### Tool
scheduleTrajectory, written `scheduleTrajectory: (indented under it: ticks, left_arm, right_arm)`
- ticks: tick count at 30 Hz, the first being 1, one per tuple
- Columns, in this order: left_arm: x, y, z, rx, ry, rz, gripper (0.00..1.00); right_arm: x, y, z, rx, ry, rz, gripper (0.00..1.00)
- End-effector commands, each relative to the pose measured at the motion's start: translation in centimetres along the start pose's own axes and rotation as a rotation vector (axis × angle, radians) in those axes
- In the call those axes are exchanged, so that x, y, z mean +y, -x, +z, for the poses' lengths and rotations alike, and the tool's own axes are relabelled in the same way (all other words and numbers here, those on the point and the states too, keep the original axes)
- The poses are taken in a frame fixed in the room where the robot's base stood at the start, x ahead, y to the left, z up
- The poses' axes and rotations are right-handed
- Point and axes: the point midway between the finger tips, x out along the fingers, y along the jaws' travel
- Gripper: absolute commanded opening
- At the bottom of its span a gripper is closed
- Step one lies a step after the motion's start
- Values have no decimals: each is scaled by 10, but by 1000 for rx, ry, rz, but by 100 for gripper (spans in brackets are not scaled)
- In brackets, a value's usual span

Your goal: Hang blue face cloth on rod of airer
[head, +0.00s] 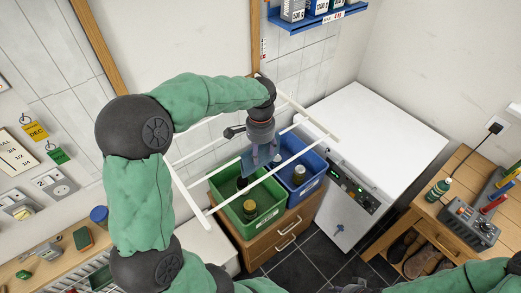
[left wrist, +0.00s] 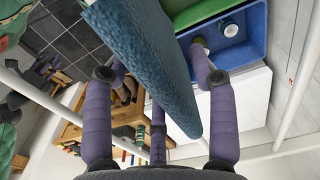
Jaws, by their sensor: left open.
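The blue face cloth (head: 248,162) is at the white airer (head: 208,218), beside my left gripper (head: 263,155). In the left wrist view the cloth (left wrist: 150,65) is a long textured fold slanting down to the right, between my purple fingers. My left gripper (left wrist: 158,68) has its fingers spread wide, and they do not close on the cloth. The fold hides any rod beneath it, so I cannot tell surely whether it is draped over one. My right gripper is out of view.
A green crate (head: 250,222) and a blue crate (head: 310,185) with bottles stand below the airer on a wooden cabinet (head: 290,228). A white machine (head: 385,125) stands to the right. A wooden bench (head: 450,172) holds tools.

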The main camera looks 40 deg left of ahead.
Motion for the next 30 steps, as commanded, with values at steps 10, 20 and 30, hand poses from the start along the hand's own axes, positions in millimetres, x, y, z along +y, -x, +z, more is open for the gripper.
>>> scheduleTrajectory:
  ticks: [10, 20, 30]
  left_arm:
    - [0, 46, -2, 5, 0, -2, 57]
    - [0, 104, -1, 3, -1, -1, 57]
    - [0, 120, 0, 1, 0, 0, 57]
  right_arm:
    - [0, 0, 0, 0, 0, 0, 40]
    - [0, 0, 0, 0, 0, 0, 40]
    - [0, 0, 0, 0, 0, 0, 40]
